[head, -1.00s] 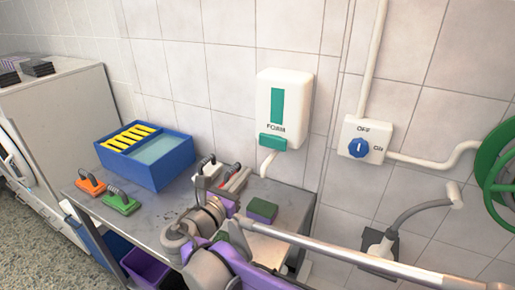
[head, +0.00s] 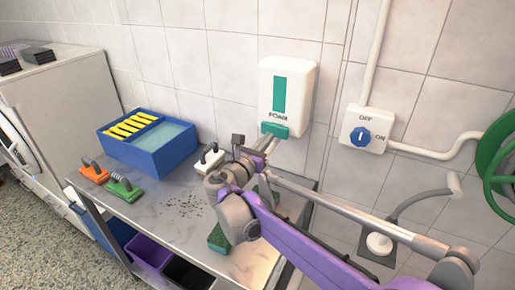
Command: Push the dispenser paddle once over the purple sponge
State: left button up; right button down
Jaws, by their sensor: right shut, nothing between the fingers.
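The white foam dispenser (head: 286,85) hangs on the tiled wall with a green paddle (head: 275,130) at its bottom. My right gripper (head: 267,143) is shut and empty. It is raised at the paddle's lower left; I cannot tell whether it touches. A green-topped sponge (head: 266,188) lies on the bench below the dispenser, mostly hidden by my right arm; its purple side does not show clearly now. Another green-topped sponge (head: 217,238) lies nearer the front, partly behind the arm. My left gripper is not in view.
On the bench (head: 165,205) stand a blue basin (head: 150,150), an orange brush (head: 94,172), a green brush (head: 124,188) and a white brush (head: 208,158). Dark crumbs lie mid-bench. A blue rotary switch (head: 361,136) and a green reel (head: 495,165) are on the right wall.

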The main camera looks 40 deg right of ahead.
aim_at(275, 130)
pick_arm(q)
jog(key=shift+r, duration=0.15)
pick_arm(e)
jog(key=shift+x, duration=1.15)
